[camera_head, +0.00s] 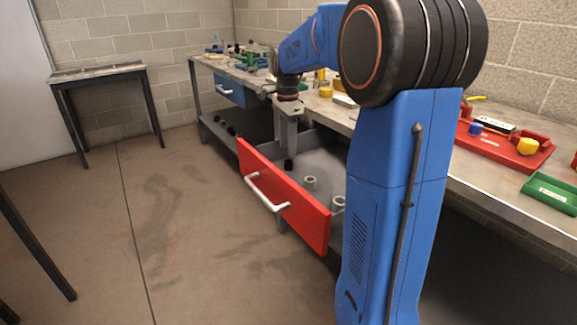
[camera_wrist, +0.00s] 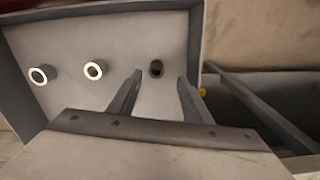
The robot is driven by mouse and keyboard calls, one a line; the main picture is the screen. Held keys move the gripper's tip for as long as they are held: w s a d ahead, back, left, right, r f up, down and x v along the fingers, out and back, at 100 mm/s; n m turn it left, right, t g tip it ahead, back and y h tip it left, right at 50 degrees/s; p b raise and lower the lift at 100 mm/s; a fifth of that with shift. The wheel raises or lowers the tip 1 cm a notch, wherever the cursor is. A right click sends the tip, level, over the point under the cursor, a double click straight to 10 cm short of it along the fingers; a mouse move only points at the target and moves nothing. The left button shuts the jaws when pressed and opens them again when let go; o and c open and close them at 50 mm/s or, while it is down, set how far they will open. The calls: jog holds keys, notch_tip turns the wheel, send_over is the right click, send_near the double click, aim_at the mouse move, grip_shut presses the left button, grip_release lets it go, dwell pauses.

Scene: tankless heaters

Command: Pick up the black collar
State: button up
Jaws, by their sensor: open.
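The black collar (camera_wrist: 156,68) stands on the floor of the open drawer. In the wrist view it lies beyond my fingertips, between their lines. In the head view the collar (camera_head: 289,165) shows as a small dark cylinder near the drawer's far end. My gripper (camera_wrist: 158,80) is open, with its two fingers apart and nothing between them. In the head view my gripper (camera_head: 289,142) points down into the drawer, above the collar. The gap between fingertips and collar is hard to judge.
The drawer has a red front (camera_head: 285,195) with a silver handle. Two grey collars stand in it, one in the middle (camera_head: 310,183) and one nearer (camera_head: 338,204). The drawer's walls (camera_wrist: 202,30) surround the fingers. A workbench with a red tray (camera_head: 500,150) stands behind.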

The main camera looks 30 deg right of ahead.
aim_at(289, 161)
jog(key=shift+s+f, duration=0.2)
jog(key=shift+f, duration=1.15)
jog(key=shift+s+f, duration=0.15)
jog(key=shift+f, duration=1.2)
jog(key=shift+d, duration=0.1)
grip_shut()
